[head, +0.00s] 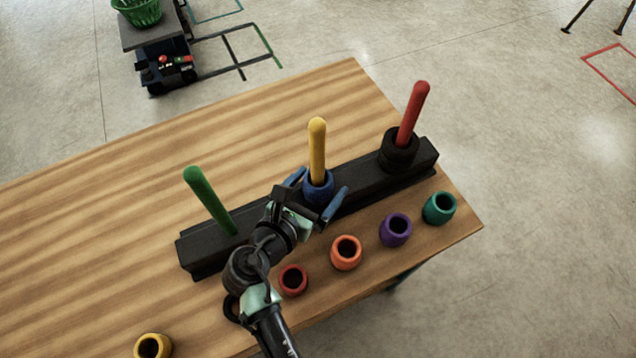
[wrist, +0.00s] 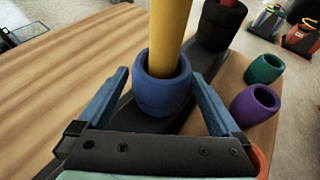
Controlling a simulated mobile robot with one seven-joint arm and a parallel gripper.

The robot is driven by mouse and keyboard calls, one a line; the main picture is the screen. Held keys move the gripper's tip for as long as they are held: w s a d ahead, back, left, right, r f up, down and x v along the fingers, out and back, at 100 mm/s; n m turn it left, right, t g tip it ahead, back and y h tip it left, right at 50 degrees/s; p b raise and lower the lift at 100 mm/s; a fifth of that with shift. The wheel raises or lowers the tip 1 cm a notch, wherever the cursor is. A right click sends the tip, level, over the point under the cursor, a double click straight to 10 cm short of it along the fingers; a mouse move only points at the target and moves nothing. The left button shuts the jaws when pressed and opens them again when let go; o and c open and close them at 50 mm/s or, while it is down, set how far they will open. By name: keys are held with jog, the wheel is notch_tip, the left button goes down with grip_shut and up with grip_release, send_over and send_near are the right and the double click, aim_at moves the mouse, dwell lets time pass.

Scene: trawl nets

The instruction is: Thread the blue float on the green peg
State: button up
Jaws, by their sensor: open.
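The blue float (head: 318,189) sits around the yellow peg (head: 317,148), low down at the black base bar (head: 357,191). In the wrist view the blue float (wrist: 162,86) is between the fingers of my gripper (wrist: 160,100), with the yellow peg (wrist: 168,30) rising through it. My gripper (head: 318,194) is open, one blue finger on each side of the float. The green peg (head: 208,200) stands bare at the left end of the bar and leans a little in the picture. The float's lower part is partly hidden by my gripper in the head view.
The red peg (head: 413,113) carries a black float (head: 398,151). Red (head: 293,280), orange (head: 346,253), purple (head: 395,230) and teal (head: 439,208) floats stand along the table's front right. A yellow float (head: 152,346) stands front left. The wooden table (head: 110,200) is clear behind the bar.

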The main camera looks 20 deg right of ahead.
jog(key=shift+c, duration=0.3)
jog(key=c, duration=1.4)
notch_tip(320, 180, up, 24)
jog(key=p, duration=2.7)
